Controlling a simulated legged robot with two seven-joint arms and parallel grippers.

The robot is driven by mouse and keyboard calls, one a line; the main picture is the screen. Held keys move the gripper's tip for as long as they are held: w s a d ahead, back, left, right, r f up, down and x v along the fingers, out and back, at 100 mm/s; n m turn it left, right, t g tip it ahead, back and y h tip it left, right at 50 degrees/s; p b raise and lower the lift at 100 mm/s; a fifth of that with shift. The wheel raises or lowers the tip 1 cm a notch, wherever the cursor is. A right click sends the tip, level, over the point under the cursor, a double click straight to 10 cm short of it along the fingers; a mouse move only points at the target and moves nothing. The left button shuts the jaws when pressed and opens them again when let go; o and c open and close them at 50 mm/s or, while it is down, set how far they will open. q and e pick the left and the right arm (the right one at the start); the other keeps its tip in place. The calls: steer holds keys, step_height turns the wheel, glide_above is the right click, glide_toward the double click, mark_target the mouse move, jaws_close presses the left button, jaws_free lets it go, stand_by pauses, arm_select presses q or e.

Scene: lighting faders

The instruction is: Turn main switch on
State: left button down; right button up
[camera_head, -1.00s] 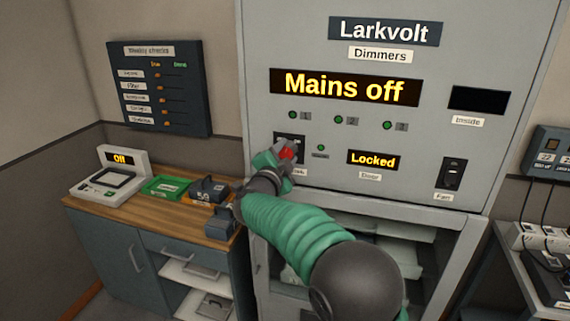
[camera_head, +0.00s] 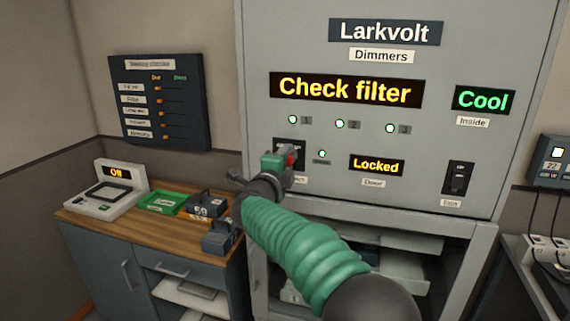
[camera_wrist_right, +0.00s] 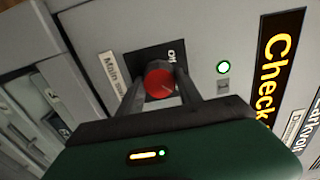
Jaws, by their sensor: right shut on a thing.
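The main switch is a red rotary knob (camera_head: 292,158) on a black plate at the lower left of the grey Larkvolt dimmer cabinet front (camera_head: 450,55). My right gripper (camera_head: 288,157) is at the plate. In the right wrist view its two fingers are shut on either side of the red knob (camera_wrist_right: 159,80), beside a "Main" label (camera_wrist_right: 113,74). The cabinet's large display (camera_head: 345,91) reads "Check filter". The lamps 1, 2, 3 and the small lamp beside the switch (camera_head: 322,154) glow green. My left gripper is not in view.
A "Locked" door display (camera_head: 376,165) and a fan switch (camera_head: 458,179) sit right of the knob. The "Inside" display (camera_head: 484,99) reads "Cool". A wooden-topped side cabinet (camera_head: 122,221) with a device reading "Off" stands left. A dark slider board (camera_head: 158,101) hangs above it.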

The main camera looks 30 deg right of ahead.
steer(key=shift+f, duration=0.4)
steer(key=o, duration=1.4)
steer(key=shift+s+r, duration=0.15)
steer(key=shift+r, duration=0.05)
steer(key=shift+c, duration=0.2)
steer(key=b+v, duration=0.2)
steer(key=v, duration=1.4)
steer(key=shift+s+a, duration=0.15)
steer(key=shift+a, duration=0.15)
